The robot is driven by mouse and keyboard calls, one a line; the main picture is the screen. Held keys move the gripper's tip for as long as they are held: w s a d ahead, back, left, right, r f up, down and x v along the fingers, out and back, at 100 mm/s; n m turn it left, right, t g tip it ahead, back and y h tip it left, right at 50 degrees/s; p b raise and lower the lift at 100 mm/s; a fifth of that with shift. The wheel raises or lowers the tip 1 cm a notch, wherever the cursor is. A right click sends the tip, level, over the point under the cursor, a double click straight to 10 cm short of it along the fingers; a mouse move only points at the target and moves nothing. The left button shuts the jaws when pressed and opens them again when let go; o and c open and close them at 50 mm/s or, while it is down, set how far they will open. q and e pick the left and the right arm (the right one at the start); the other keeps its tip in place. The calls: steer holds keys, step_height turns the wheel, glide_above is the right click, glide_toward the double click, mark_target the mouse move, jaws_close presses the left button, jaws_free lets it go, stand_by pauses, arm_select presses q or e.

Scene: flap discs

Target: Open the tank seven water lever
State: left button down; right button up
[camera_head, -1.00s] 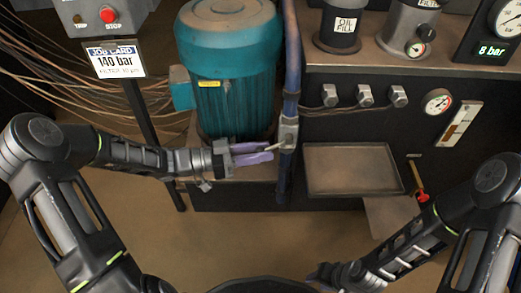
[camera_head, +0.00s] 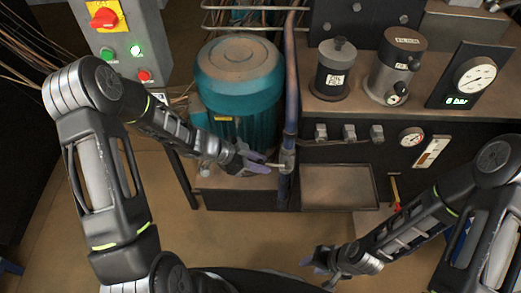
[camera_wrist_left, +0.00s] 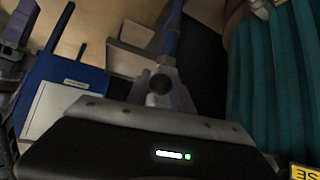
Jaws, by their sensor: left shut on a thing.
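A metal valve (camera_head: 287,160) sits on the blue vertical pipe (camera_head: 291,75) to the right of the teal motor. A short pale lever (camera_head: 272,165) sticks out from it to the left. My left gripper (camera_head: 255,161), with purple fingers, is shut on the lever. In the left wrist view the gripper (camera_wrist_left: 160,98) points at the pipe, and a dark round end shows between its fingers. No tank seven label can be read. My right gripper (camera_head: 312,262) is low in the middle, away from the valve; its finger gap is unclear.
The teal motor (camera_head: 240,90) stands close behind my left gripper. A grey control box (camera_head: 120,40) is at upper left. A bench (camera_head: 350,110) with cylinders and a gauge display (camera_head: 472,80) is at right, above an empty tray (camera_head: 338,188). The floor in front is open.

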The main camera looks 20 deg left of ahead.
arm_select(q)
steer(key=r+y+p, duration=0.1)
steer(key=y+p, duration=0.1)
steer(key=p, duration=0.2)
steer(key=d+r+g+y+p, duration=0.1)
steer(key=r+y+p, duration=0.1)
steer(key=p, duration=0.3)
steer(key=d+r+y+p, duration=0.1)
steer(key=r+y+p, duration=0.1)
steer(key=p, duration=0.2)
steer(key=shift+w+d+r+m+g, duration=0.1)
steer(key=shift+w+d+m+g, duration=0.15)
steer(key=shift+m+g, duration=0.15)
steer(key=shift+w+d+y+p, duration=0.1)
steer(key=shift+y+p, duration=0.3)
steer(key=shift+p, duration=0.15)
steer(key=shift+w+d+r+y, duration=0.1)
steer(key=shift+d+y, duration=0.2)
steer(key=shift+y, duration=0.3)
steer(key=shift+d+r+g+y, duration=0.2)
steer(key=shift+d+g+y, duration=0.1)
steer(key=shift+g+y, duration=0.15)
steer(key=c, duration=1.1)
jaws_free()
